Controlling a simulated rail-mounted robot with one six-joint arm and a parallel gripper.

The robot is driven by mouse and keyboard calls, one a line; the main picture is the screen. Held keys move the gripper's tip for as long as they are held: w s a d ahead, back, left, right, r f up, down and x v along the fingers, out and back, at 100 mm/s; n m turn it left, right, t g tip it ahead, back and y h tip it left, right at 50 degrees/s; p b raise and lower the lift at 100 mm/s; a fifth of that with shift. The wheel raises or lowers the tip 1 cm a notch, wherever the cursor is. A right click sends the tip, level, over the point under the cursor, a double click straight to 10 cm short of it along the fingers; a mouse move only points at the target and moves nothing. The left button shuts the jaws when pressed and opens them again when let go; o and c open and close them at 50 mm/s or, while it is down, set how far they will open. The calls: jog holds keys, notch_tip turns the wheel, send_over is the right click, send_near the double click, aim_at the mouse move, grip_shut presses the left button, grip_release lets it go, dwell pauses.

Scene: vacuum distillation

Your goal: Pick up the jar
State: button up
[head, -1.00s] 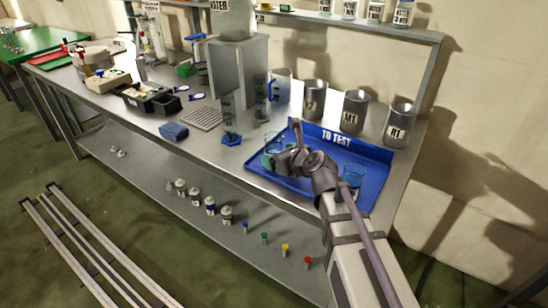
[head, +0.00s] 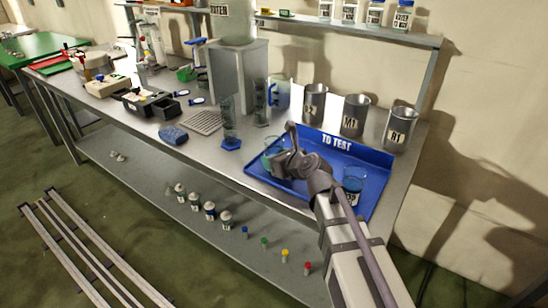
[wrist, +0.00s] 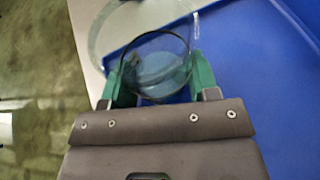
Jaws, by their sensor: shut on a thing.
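A clear glass jar (head: 271,145) with bluish liquid stands at the left end of the blue "TO TEST" tray (head: 318,196), partly hidden behind my gripper (head: 275,161). In the wrist view, my gripper's green fingers (wrist: 159,78) are shut on the jar, one on each side of its round, dark-edged outline (wrist: 158,62). Blue-grey liquid shows inside it. I cannot tell whether its base touches the tray. A second glass jar (head: 353,178) with blue liquid and a label stands at the tray's right side, close to my arm.
Metal cups (head: 355,115) stand behind the tray. In the wrist view, a larger clear glass rim (wrist: 105,22) lies beyond the held jar.

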jog(key=shift+r, duration=0.1)
notch_tip(320, 180, up, 10)
jog(key=p, duration=1)
jog(key=shift+d, duration=0.1)
